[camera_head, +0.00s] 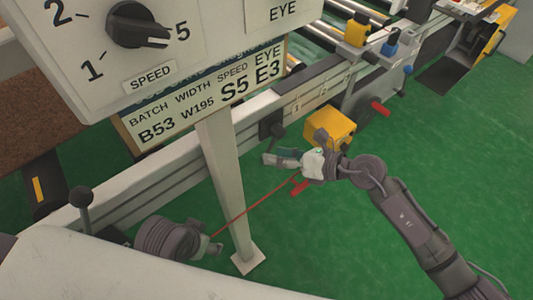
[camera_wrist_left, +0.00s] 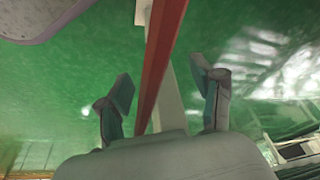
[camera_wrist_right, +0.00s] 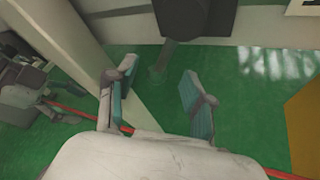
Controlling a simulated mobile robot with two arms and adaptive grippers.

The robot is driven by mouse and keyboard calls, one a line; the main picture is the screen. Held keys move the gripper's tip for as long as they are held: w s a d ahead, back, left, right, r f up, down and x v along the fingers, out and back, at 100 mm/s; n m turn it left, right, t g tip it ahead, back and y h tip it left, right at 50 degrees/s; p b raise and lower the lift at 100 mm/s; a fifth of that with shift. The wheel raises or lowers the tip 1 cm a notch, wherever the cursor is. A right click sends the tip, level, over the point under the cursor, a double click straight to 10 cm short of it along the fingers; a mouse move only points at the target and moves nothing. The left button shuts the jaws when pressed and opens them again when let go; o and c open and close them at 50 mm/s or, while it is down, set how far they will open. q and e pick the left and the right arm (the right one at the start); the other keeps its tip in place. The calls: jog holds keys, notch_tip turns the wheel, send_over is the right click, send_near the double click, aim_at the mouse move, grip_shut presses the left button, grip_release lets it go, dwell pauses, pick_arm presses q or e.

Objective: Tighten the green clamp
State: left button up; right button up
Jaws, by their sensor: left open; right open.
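I cannot make out any clamp that is clearly green. A dark clamp-like block with a lever (camera_head: 272,130) sits on the side of the pale rail. A dark block with a stem also shows at the top of the right wrist view (camera_wrist_right: 195,18), beyond the fingers. My right gripper (camera_head: 282,158) is open and empty, just below that block; its teal pads stand apart in its wrist view (camera_wrist_right: 157,95). My left gripper (camera_head: 212,243) is low by the white post, partly hidden. In its wrist view (camera_wrist_left: 165,100) it is open, with a red bar crossing between the fingers.
The thin red bar (camera_head: 245,210) runs between the two grippers, in front of the white post (camera_head: 225,180). A yellow box (camera_head: 335,124) and red handles (camera_head: 380,108) are near my right arm. A sign panel (camera_head: 205,100) overhangs the rail. Green floor is clear at right.

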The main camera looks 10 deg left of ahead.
jog(key=shift+x, duration=1.8)
grip_shut()
